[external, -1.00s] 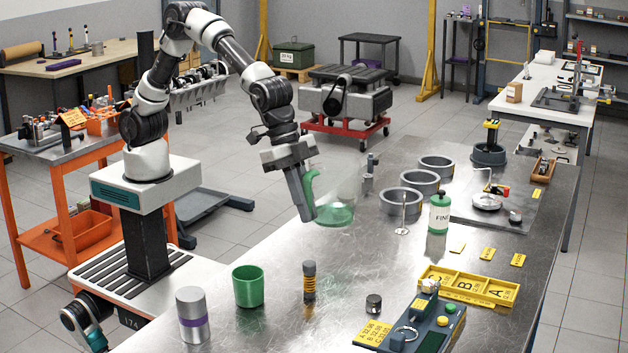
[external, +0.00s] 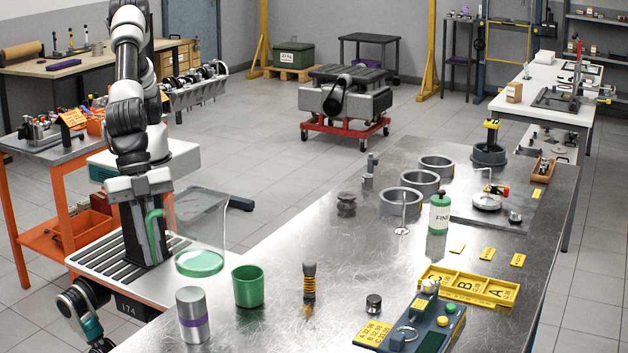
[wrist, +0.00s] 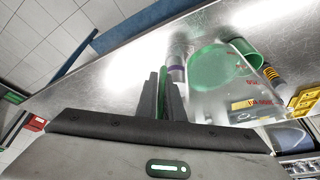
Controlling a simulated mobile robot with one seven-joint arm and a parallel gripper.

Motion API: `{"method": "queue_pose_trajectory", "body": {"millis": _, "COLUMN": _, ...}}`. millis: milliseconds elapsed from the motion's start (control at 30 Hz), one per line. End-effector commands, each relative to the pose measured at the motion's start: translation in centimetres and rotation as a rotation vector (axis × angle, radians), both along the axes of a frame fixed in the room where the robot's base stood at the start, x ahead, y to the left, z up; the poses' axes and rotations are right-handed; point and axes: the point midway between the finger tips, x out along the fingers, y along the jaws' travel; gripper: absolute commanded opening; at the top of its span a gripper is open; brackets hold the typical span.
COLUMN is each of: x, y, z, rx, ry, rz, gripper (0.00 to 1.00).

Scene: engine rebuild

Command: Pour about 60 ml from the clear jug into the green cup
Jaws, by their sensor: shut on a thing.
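The clear jug (external: 203,218) has a green handle (external: 153,224) and a shallow layer of green liquid at its bottom. My gripper (external: 150,240) is shut on the handle, with the jug to its right in the external view, held in the air and roughly upright. The green cup (external: 249,288) stands upright on the metal bench, to the right of the jug and lower in the picture. The wrist view shows my gripper's fingers (wrist: 160,98) beside the jug (wrist: 215,95). The green cup (wrist: 245,48) is partly behind the jug there. The cup's inside is mostly hidden.
A grey cylinder with a purple band (external: 193,315) stands left of the cup. A black and orange part (external: 309,281) stands right of it. A dark ribbed part (external: 346,204) is farther back. A yellow lettered tray (external: 470,288) lies at right. The bench between is mostly clear.

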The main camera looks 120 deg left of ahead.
Motion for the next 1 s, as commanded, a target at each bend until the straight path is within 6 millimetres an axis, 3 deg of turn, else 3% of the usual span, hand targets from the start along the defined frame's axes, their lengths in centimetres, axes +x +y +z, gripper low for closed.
{"method": "queue_pose_trajectory", "body": {"millis": 100, "x": -2.1, "y": -2.2, "z": 0.3, "rx": 0.002, "ry": -0.006, "rz": -0.037, "gripper": 0.00}}
{"method": "queue_pose_trajectory", "body": {"millis": 333, "x": -4.4, "y": -4.4, "z": 0.3, "rx": 0.003, "ry": -0.011, "rz": -0.072, "gripper": 0.00}}
{"method": "queue_pose_trajectory", "body": {"millis": 1000, "x": -4.6, "y": -4.3, "z": 0.7, "rx": -0.051, "ry": 0.029, "rz": -0.073, "gripper": 0.00}}
